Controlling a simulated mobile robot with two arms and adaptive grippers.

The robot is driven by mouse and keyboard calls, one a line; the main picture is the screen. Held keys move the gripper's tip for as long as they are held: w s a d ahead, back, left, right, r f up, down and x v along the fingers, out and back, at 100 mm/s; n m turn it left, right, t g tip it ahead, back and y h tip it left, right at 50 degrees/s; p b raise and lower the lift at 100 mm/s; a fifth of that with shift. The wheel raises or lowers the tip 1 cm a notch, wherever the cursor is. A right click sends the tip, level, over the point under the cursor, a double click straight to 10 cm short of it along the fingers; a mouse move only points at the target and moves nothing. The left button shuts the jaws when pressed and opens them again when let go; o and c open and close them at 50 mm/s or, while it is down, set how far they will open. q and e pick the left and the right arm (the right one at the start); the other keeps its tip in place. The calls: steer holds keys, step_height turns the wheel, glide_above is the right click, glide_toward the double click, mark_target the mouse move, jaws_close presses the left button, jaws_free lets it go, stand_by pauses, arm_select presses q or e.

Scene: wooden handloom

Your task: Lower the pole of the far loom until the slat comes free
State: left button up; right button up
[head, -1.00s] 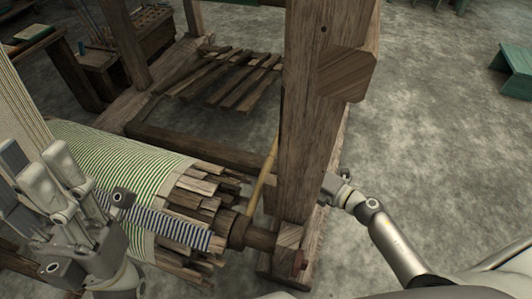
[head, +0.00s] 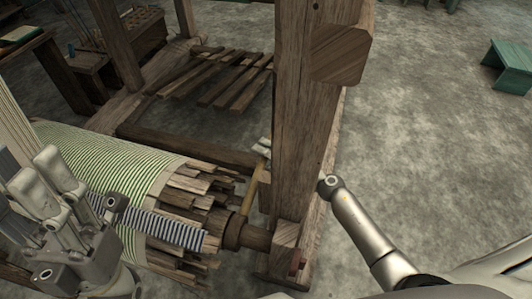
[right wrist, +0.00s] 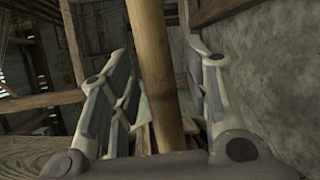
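The pole (head: 249,197) is a thin yellowish stick that slants beside the upright post, by the end of the cloth roll. My right gripper (head: 265,149) is mostly hidden behind the post in the head view, with only a bit showing at the pole's upper part. In the right wrist view the pole (right wrist: 153,65) stands between the two fingers of my right gripper (right wrist: 157,50), with gaps on both sides. My left gripper (head: 45,190) is at the left, over the striped cloth; its finger gap is unclear. I cannot pick out the slat with certainty.
The thick wooden post (head: 305,130) stands between my right forearm and the pole. The cloth roll (head: 110,160) with wooden strips and a blue-striped band (head: 165,228) lies left of it. Dark treadles (head: 220,80) are behind. Clear floor (head: 430,140) lies to the right.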

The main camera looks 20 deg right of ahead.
jaws_close()
steer(key=shift+m+g, duration=0.5)
steer(key=shift+m, duration=0.2)
step_height(320, 180, down, 4)
steer(key=shift+f+p, duration=0.15)
steer(key=shift+p, duration=0.4)
steer(key=shift+o, duration=0.4)
jaws_free()
steer(key=shift+s, duration=0.1)
